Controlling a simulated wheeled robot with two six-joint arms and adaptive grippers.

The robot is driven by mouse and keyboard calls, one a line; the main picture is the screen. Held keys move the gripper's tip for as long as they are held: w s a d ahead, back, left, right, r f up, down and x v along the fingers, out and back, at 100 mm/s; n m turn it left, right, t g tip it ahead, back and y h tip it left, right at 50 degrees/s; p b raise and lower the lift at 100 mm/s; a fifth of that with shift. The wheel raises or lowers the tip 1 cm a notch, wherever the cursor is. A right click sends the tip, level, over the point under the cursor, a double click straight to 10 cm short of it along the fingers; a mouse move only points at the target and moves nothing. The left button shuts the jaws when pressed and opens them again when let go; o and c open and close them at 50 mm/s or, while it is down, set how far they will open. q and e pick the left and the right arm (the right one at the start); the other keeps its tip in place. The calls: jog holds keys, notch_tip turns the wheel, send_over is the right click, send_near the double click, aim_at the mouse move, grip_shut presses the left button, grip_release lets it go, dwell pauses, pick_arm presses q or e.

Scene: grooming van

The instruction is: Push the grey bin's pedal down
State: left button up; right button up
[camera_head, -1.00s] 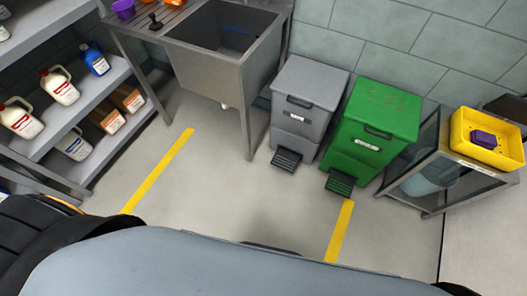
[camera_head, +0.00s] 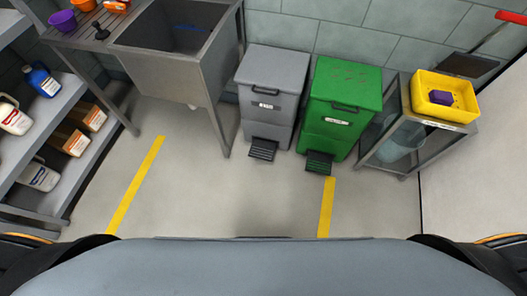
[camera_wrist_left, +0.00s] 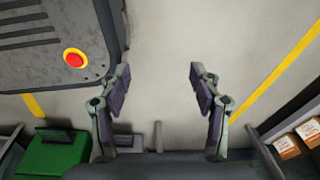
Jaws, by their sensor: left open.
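The grey bin (camera_head: 270,95) stands against the wall, right of the sink, with its lid shut. Its black ribbed pedal (camera_head: 263,150) sticks out low at the front, above the floor. Nothing touches the pedal in the head view. My left gripper (camera_wrist_left: 158,72) shows only in the left wrist view, open and empty with its fingers wide apart over bare floor. My right gripper is in neither view.
A green bin (camera_head: 343,115) with its own pedal (camera_head: 319,162) stands close on the right. A metal sink (camera_head: 170,70) is left, a rack with a yellow tray (camera_head: 443,119) right. Yellow floor lines (camera_head: 137,183) flank clear floor before the bins.

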pick_arm(q)
grip_shut()
dwell(1.4)
